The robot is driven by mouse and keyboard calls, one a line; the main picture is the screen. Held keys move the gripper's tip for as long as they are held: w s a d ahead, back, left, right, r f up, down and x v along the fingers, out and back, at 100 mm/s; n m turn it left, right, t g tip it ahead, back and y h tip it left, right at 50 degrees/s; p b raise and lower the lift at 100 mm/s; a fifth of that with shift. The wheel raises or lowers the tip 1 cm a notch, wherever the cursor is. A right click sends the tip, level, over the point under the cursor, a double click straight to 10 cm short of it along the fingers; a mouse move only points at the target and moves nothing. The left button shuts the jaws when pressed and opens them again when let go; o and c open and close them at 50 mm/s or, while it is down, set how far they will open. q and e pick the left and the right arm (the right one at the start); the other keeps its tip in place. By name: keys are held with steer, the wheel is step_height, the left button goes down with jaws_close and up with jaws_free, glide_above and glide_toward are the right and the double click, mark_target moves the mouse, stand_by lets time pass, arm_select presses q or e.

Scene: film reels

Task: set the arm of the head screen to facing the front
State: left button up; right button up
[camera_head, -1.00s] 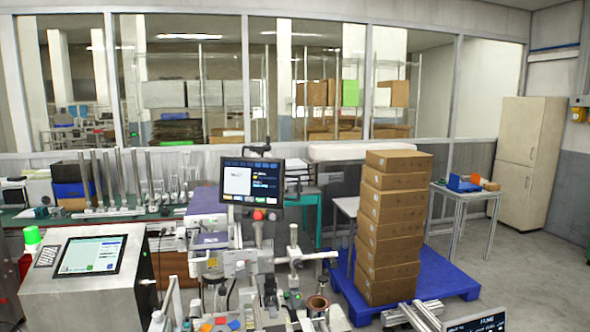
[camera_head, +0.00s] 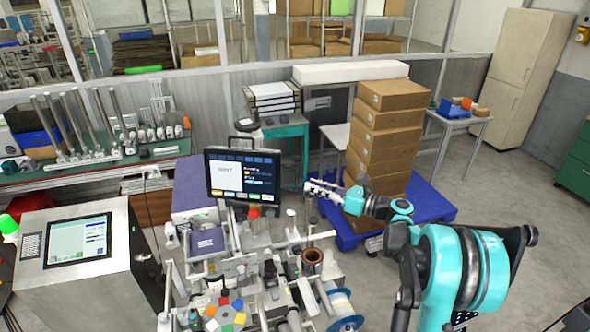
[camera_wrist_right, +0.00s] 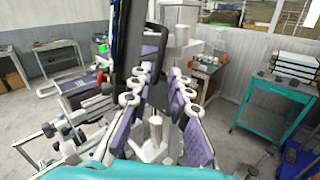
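The head screen (camera_head: 243,178) is a black-framed monitor above the machine's middle. Its lit face is turned toward my head camera, with a black handle piece (camera_head: 246,126) above it. The arm behind it is mostly hidden. My right gripper (camera_head: 312,188) is just right of the screen's right edge, pointing left, with a small gap in the head view. The dark screen (camera_wrist_right: 128,45) stands nearly edge-on at and beyond the fingertips; contact cannot be told. My left gripper is out of view.
Stacked cartons (camera_head: 378,135) on a blue pallet (camera_head: 432,207) stand behind my right gripper. A grey console (camera_head: 80,262) stands at the left. The machine below the screen carries posts, a copper-coloured cup (camera_head: 312,258) and a white spool (camera_head: 343,306). Open floor lies at the right.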

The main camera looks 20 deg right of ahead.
mark_target(296, 184)
steer(key=x, duration=0.6)
steer(key=shift+w+a+f+p, duration=0.1)
steer(key=shift+a+p, duration=0.05)
steer(key=shift+p, duration=0.25)
steer(key=shift+a, duration=0.2)
steer(key=shift+w, duration=0.1)
jaws_close()
